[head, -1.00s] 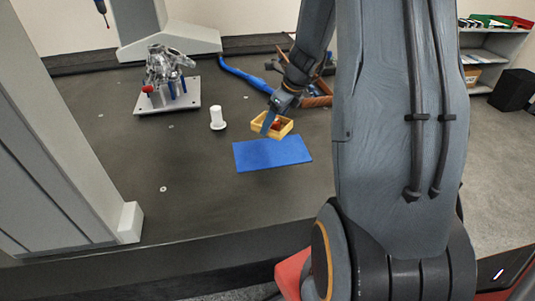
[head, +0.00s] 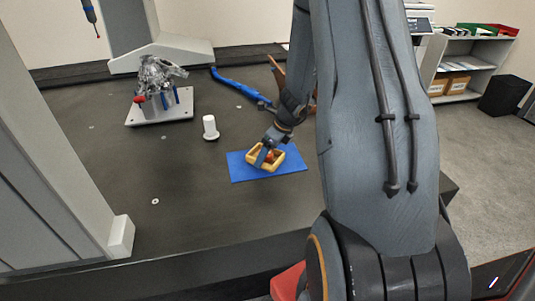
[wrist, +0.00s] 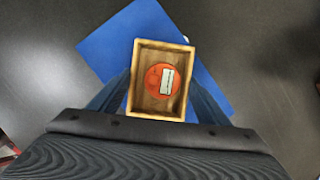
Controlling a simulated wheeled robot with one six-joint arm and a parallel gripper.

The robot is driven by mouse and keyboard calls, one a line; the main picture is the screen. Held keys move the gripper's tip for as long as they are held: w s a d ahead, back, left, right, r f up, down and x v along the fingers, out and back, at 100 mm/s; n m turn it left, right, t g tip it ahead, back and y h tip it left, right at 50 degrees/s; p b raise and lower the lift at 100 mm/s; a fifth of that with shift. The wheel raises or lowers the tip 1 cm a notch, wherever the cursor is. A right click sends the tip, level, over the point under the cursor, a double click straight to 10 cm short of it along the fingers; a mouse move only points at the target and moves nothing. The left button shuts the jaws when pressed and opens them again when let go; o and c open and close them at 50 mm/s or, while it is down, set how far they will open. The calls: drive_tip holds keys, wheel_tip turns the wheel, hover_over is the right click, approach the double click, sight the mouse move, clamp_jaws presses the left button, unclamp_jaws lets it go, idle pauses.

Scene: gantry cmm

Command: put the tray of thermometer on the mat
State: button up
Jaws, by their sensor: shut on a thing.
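The tray (head: 279,163) is a small wooden box with low walls; it also shows in the wrist view (wrist: 135,78). Inside it lies the thermometer (wrist: 160,79), a round orange-red thing with a white rectangular face. My gripper (head: 265,158) is shut on the tray, with a blue finger on each side in the wrist view (wrist: 158,93). The blue mat (head: 243,174) is flat on the dark table, and it also shows in the wrist view (wrist: 105,50). The tray is over the mat's middle; I cannot tell whether it touches the mat.
A metal part on a fixture plate (head: 160,108) is further back left. A blue arm-like thing (head: 240,86) lies behind. The table in front of the mat is clear.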

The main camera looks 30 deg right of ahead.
drive_tip(key=shift+f, duration=0.2)
drive_tip(key=o, duration=1.1)
drive_tip(key=shift+r, duration=0.1)
drive_tip(key=v, duration=1.2)
drive_tip(key=s+a+r+n+g, duration=0.1)
drive_tip(key=s+a+n, duration=0.5)
drive_tip(key=n, duration=0.4)
drive_tip(key=s+a+r+n+g+h, duration=0.1)
drive_tip(key=s+a+r+n, duration=0.1)
drive_tip(key=s+a+n, duration=0.4)
drive_tip(key=s+a+r+n+g+h, duration=0.1)
drive_tip(key=s+a+n, duration=0.5)
drive_tip(key=n, duration=0.8)
drive_tip(key=shift+s+a+r+p, duration=0.1)
drive_tip(key=shift+s+a+p, duration=0.1)
drive_tip(key=shift+a, duration=0.4)
drive_tip(key=shift+s+a+r+p, duration=0.15)
drive_tip(key=shift+s+a+p, duration=0.05)
drive_tip(key=shift+a, duration=0.35)
